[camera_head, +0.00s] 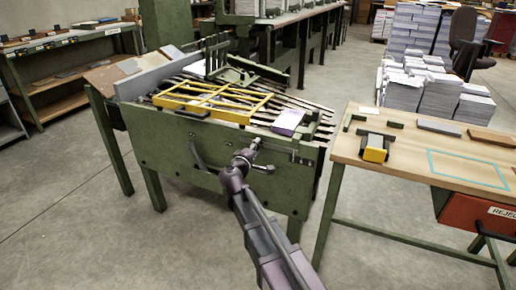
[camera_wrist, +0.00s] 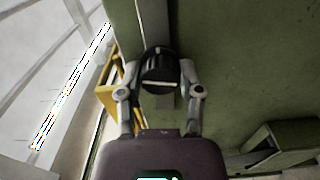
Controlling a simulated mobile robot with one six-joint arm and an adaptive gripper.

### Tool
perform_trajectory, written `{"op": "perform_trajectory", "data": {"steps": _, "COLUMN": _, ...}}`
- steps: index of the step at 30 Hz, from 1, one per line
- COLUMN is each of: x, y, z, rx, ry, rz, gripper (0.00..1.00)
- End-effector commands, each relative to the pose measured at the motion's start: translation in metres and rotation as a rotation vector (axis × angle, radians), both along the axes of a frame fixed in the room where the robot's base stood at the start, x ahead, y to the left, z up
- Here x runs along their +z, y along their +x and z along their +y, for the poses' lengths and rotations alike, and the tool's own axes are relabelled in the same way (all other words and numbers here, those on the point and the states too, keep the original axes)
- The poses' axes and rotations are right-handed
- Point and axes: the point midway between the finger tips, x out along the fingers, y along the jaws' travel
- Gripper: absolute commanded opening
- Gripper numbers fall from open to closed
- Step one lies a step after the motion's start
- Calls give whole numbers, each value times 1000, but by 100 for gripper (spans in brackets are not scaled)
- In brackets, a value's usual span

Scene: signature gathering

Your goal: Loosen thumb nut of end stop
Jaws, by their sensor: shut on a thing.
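The thumb nut (camera_wrist: 161,72) is a dark, round knob with a paler front edge, in the upper middle of the wrist view. My gripper (camera_wrist: 162,80) has one finger on each side of it and is shut on it. The nut sits over a grey upright strip (camera_wrist: 155,22), which looks like part of the end stop, against a green panel. In the head view my gripper (camera_head: 250,150) reaches the front side of the green machine (camera_head: 165,140), near its right end. The nut is too small to make out there.
A yellow frame (camera_head: 212,101) lies on the machine's slatted top; a yellow part (camera_wrist: 107,92) shows left of my gripper in the wrist view. A wooden table (camera_head: 385,150) stands at right with a yellow-and-black tool (camera_head: 375,154). The floor in front is clear.

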Motion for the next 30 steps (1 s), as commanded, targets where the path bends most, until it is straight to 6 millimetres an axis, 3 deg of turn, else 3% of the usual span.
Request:
{"op": "perform_trajectory", "data": {"steps": 12, "x": -1, "y": 0, "z": 0, "rx": 1, "ry": -212, "rz": 77, "gripper": 0}}
{"op": "perform_trajectory", "data": {"steps": 27, "x": -1, "y": 0, "z": 0, "rx": 1, "ry": -236, "rz": 87, "gripper": 0}}
{"op": "perform_trajectory", "data": {"steps": 28, "x": -1, "y": 0, "z": 0, "rx": 1, "ry": -236, "rz": 87, "gripper": 50}}
{"op": "perform_trajectory", "data": {"steps": 30, "x": -1, "y": 0, "z": 0, "rx": 1, "ry": -236, "rz": 87, "gripper": 71}}
